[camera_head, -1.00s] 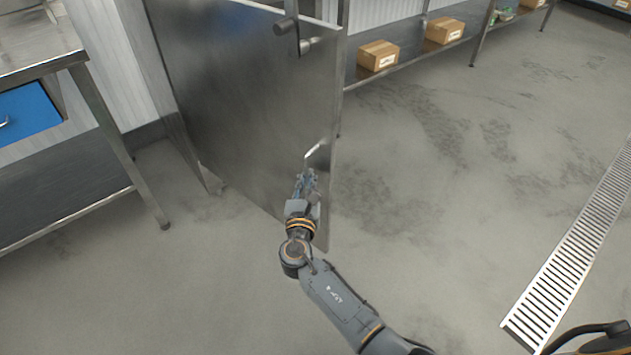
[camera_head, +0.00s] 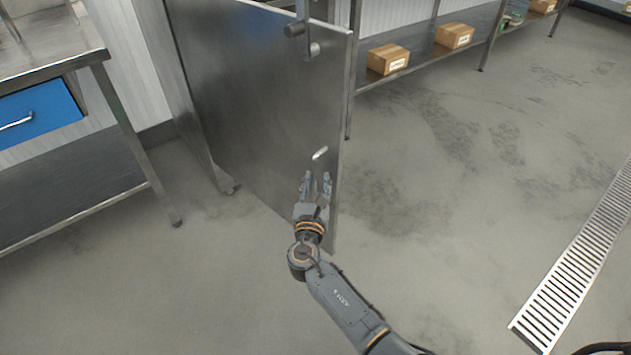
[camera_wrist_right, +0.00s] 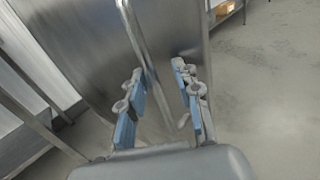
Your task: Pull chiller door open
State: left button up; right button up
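The chiller door (camera_head: 250,105) is a large grey steel panel left of centre in the head view. It also fills the upper left of the right wrist view (camera_wrist_right: 85,45). A pale metal handle (camera_head: 320,153) shows near its lower right edge, just beyond my right fingertips. My right gripper (camera_head: 316,180) is open, its two fingers spread in front of the door. In the right wrist view, a long steel bar (camera_wrist_right: 134,35) runs down between the open blue-padded fingers (camera_wrist_right: 158,85); I cannot tell whether they touch it. My left gripper is not in view.
A steel table (camera_head: 75,55) with a blue drawer (camera_head: 45,108) stands at the left. A low shelf (camera_head: 420,65) with cardboard boxes (camera_head: 388,59) runs behind the door. The floor to the right is clear, with a drain grate (camera_head: 580,265).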

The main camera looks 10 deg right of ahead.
jog(key=shift+w+a+r, duration=0.1)
jog(key=shift+a, duration=0.15)
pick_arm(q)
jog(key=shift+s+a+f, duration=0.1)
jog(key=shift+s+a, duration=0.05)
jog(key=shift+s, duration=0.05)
pick_arm(e)
jog(key=v, duration=1.2)
